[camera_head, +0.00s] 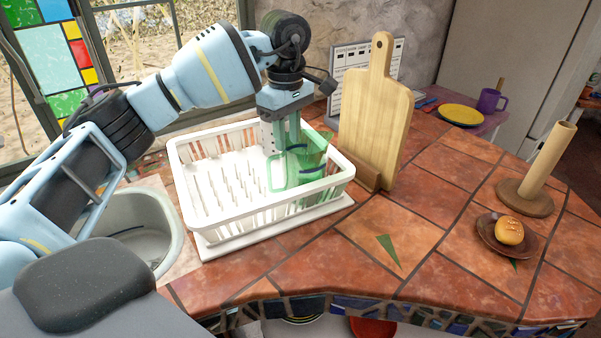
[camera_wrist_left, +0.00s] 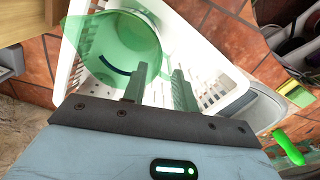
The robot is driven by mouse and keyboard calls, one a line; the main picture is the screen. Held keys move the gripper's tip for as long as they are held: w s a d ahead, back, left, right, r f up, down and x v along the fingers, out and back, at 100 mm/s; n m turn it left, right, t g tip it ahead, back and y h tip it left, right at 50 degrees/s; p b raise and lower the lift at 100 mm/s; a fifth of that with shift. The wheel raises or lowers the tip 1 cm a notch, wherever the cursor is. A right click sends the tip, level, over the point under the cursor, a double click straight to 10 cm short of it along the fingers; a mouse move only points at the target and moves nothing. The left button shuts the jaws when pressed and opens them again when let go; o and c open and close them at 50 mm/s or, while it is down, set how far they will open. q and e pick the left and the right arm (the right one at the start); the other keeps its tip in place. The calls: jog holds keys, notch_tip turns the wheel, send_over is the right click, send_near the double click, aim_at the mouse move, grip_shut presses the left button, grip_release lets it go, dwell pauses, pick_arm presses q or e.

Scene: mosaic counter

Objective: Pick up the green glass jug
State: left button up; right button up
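The green glass jug (camera_head: 309,165) stands in the right part of the white dish rack (camera_head: 222,227), its handle towards the left. It is see-through, with a dark blue band. In the left wrist view the jug (camera_wrist_left: 112,42) is at the upper left, its spout pointing left. My left gripper (camera_head: 287,148) reaches down into the rack at the jug's handle side. Its two fingers (camera_wrist_left: 161,76) are apart, close beside the jug; I cannot tell whether the handle is between them. My right gripper is not in view.
A wooden cutting board (camera_head: 374,115) stands upright just right of the rack. A sink (camera_head: 150,240) lies to the left. Further right are a paper-roll holder (camera_head: 547,168) and a bun (camera_head: 509,231) on a brown plate. The tiled counter (camera_head: 430,240) in front is mostly clear.

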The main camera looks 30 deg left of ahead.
aim_at(287, 154)
pick_arm(q)
jog(key=shift+a+f+p, duration=0.15)
jog(key=shift+f+p, duration=0.2)
jog(key=shift+f, duration=2.25)
grip_shut()
